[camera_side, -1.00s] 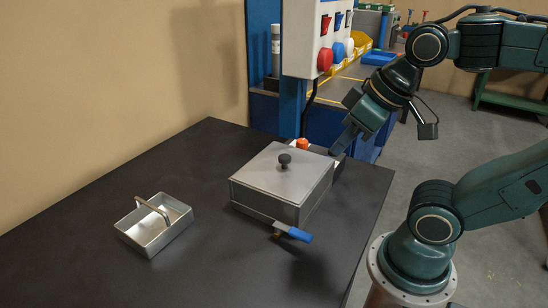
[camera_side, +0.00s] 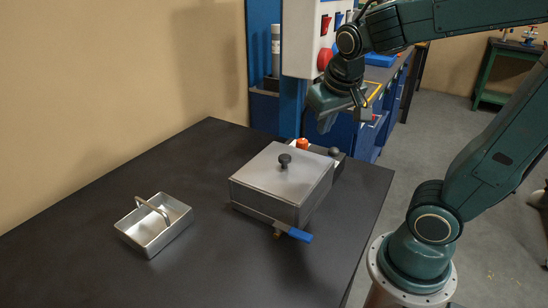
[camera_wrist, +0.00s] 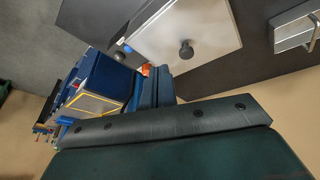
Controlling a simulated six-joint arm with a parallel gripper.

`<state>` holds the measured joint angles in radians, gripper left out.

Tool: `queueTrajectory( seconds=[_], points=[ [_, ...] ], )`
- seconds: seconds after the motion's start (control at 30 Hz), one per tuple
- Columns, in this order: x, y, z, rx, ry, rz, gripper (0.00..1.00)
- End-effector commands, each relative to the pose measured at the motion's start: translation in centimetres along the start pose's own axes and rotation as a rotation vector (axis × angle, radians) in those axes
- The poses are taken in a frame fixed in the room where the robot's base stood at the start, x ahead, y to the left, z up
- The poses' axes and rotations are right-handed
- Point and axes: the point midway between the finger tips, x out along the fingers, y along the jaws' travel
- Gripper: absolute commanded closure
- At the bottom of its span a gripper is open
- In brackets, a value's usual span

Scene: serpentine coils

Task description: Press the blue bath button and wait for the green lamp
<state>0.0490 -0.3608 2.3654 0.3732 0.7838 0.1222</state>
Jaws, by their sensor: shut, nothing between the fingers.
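My gripper (camera_side: 324,124) is raised behind the steel bath box, below the wall panel. Its fingers point down, shut and empty, clear of the table. In the wrist view, the paired fingers (camera_wrist: 157,88) show close together. The lidded steel bath (camera_side: 285,175) stands on the black table and also shows in the wrist view (camera_wrist: 205,30). Behind it is a small control box with an orange dome (camera_side: 302,143) and a dark dome (camera_side: 334,152). I cannot tell either dome to be the blue button. No lit green lamp is visible.
A blue-handled valve (camera_side: 299,235) sticks out at the bath's front. An open metal tray with a handle (camera_side: 153,225) stands at left. A white panel with a red socket (camera_side: 325,59) hangs above, partly behind my arm. The table front is clear.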

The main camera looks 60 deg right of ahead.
Motion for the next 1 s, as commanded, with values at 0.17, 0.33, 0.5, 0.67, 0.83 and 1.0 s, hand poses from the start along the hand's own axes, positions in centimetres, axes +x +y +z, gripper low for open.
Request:
queueTrajectory(
  seconds=[0.17, 0.33, 0.5, 0.67, 0.83, 1.0],
  points=[
    [1.9, 1.4, -1.8, 0.093, -0.023, 0.100, 1.00],
    [3.7, 2.9, -3.2, 0.175, -0.037, 0.200, 1.00],
    [5.4, 4.4, -4.4, 0.249, -0.046, 0.304, 1.00],
    [7.0, 5.9, -5.3, 0.312, -0.049, 0.406, 1.00],
    [8.5, 7.5, -6.1, 0.369, -0.047, 0.517, 1.00],
    [9.8, 8.8, -6.7, 0.414, -0.039, 0.617, 1.00]
  ],
)
